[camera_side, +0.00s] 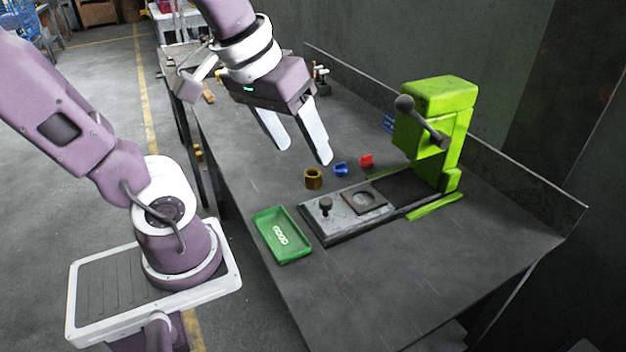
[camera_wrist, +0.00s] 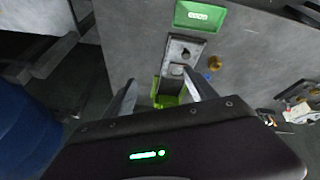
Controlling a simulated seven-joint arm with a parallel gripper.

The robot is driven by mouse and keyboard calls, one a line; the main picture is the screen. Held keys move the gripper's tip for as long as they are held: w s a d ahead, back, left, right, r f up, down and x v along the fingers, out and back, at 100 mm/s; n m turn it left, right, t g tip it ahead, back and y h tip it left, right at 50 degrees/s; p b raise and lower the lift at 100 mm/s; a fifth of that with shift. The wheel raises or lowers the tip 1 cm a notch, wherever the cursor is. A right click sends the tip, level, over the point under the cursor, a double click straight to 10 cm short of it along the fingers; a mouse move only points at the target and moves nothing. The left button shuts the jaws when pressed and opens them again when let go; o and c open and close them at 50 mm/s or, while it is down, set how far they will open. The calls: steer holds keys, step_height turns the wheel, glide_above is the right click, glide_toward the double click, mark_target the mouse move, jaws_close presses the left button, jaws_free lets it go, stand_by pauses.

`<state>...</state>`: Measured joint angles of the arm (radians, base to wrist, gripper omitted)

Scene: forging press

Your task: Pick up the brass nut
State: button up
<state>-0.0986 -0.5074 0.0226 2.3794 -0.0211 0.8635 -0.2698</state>
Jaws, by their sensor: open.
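The brass nut (camera_side: 313,178) stands on the grey table, just left of the dark fixture plate in the side view. It also shows in the wrist view (camera_wrist: 214,63), to the right of the plate. My gripper (camera_side: 300,158) is open and empty, with its two pale fingers pointing down above the table, close to the nut in the side view. In the wrist view its fingertips (camera_wrist: 160,75) are spread to the left of the nut, over the plate area. The nut is apart from the fingers.
A blue part (camera_side: 340,169) and a red part (camera_side: 366,160) lie near the nut. The fixture plate (camera_side: 334,222) runs to a green press (camera_side: 436,130) with a lever. A green tray (camera_side: 282,236) sits at the table's left front edge. The right front table is clear.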

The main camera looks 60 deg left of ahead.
steer(key=w+a+f+n+g, duration=0.2)
steer(key=w+a+f+n, duration=0.2)
steer(key=w+a+n, duration=0.5)
steer(key=n+g, duration=0.3)
steer(key=n, duration=1)
glide_above(313, 174)
steer(key=f, duration=1)
steer(key=d+f, duration=0.1)
steer(key=f, duration=0.5)
steer(key=shift+s, duration=0.15)
steer(key=f, duration=0.7)
steer(key=shift+s+d, duration=0.1)
steer(key=shift+s, duration=0.1)
jaws_close()
